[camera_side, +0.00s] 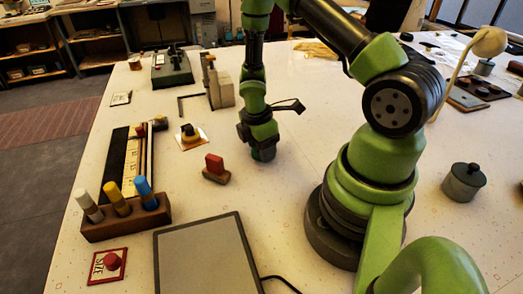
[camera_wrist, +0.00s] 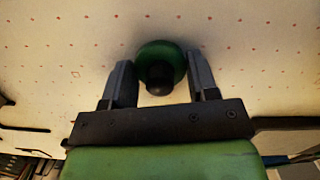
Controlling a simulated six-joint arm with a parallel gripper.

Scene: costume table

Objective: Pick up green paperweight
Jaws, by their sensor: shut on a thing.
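The green paperweight (camera_wrist: 161,62), rounded with a dark knob, sits between the two fingers of my gripper (camera_wrist: 161,85) in the wrist view. My gripper is shut on it, a finger at each side. In the side view my gripper (camera_side: 262,152) points down over the middle of the white table. The paperweight is mostly hidden there by the gripper, and I cannot tell whether it touches the table.
A red-topped block (camera_side: 215,168) and a dark-knobbed piece (camera_side: 190,134) on a card stand left of my gripper. A wooden holder with coloured pegs (camera_side: 126,218) and a grey flat panel (camera_side: 207,260) lie nearer the front. A lidded grey pot (camera_side: 463,184) stands at right.

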